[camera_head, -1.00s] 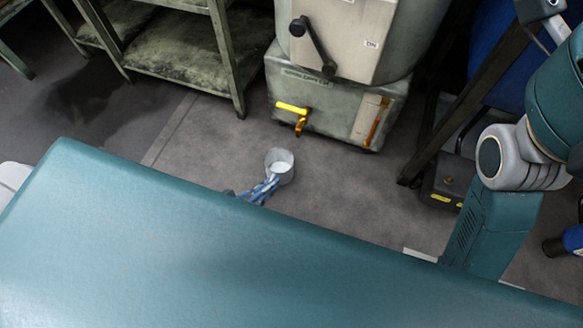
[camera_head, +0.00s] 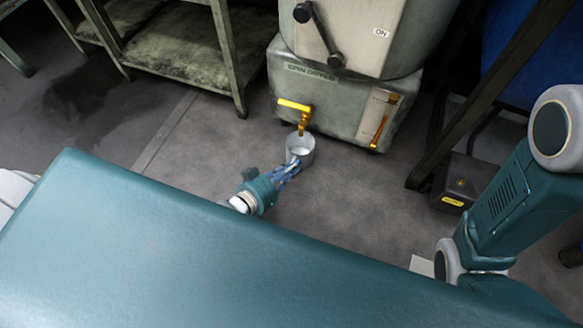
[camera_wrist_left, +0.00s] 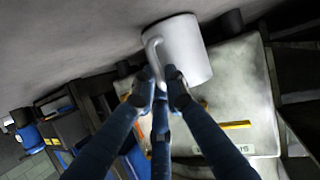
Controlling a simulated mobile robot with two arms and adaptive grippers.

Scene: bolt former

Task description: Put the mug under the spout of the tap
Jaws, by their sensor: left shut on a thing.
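The pale grey mug (camera_head: 302,158) is upright in front of the machine in the head view, its opening facing up. My left gripper (camera_head: 287,171), with blue fingers, is shut on the mug's handle side. In the left wrist view the fingertips (camera_wrist_left: 161,82) close on the handle of the mug (camera_wrist_left: 187,50). The yellow-orange tap (camera_head: 294,106) sticks out of the machine's lower box. Its spout end overlaps the mug's far rim in the head view; the height gap is unclear. My right gripper is out of view.
The machine's base box (camera_head: 345,100) stands right behind the mug. A metal shelf (camera_head: 170,65) is at the left and a black box (camera_head: 465,184) at the right. The grey floor (camera_head: 200,155) left of the mug is clear. My teal body fills the foreground.

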